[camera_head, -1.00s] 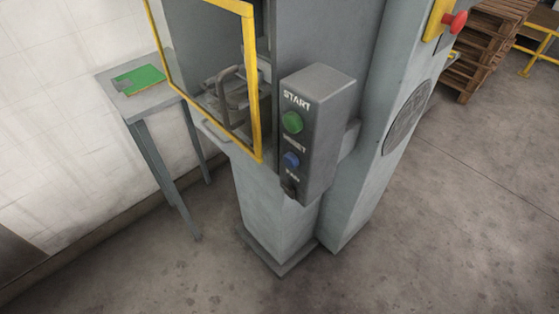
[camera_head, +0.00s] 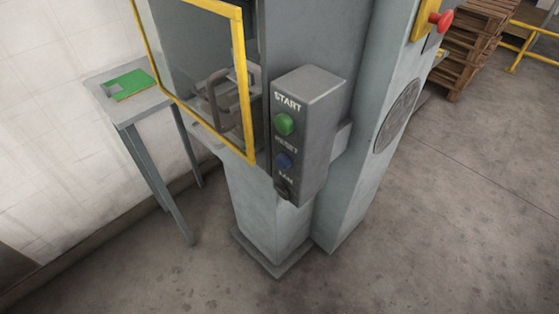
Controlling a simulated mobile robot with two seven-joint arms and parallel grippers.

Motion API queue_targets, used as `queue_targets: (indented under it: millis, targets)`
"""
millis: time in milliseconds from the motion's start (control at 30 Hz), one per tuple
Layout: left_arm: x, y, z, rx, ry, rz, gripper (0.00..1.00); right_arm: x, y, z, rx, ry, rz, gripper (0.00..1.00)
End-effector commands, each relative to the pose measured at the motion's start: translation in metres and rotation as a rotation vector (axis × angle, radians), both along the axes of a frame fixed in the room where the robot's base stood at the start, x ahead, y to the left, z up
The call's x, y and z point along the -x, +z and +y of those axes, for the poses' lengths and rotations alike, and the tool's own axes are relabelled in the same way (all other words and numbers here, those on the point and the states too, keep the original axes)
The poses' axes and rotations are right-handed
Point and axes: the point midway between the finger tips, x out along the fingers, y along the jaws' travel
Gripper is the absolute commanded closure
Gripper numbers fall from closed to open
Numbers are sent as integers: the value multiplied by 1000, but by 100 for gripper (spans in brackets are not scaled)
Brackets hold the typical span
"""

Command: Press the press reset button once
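The box is fixed to the side of the grey press (camera_head: 262,205). Neither of my grippers is in view, and nothing covers the buttons.
A yellow-framed guard (camera_head: 247,90) stands left of the box. A small grey table (camera_head: 142,107) with a green plate (camera_head: 133,84) is at the left. A red mushroom button (camera_head: 441,20) is at the upper right. Pallets (camera_head: 468,50) stand behind; the floor in front is clear.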

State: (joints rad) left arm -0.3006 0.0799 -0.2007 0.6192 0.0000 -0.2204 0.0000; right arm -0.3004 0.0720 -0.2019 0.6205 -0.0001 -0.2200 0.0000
Motion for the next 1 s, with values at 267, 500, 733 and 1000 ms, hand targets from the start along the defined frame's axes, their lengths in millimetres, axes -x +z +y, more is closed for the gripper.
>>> queue_targets:
  millis: [267,500,733,1000]
  targets:
    - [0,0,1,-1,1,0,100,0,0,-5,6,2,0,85]
    - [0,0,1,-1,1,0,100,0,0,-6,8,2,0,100]
    - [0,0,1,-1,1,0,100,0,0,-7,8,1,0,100]
    - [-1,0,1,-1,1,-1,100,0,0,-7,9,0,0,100]
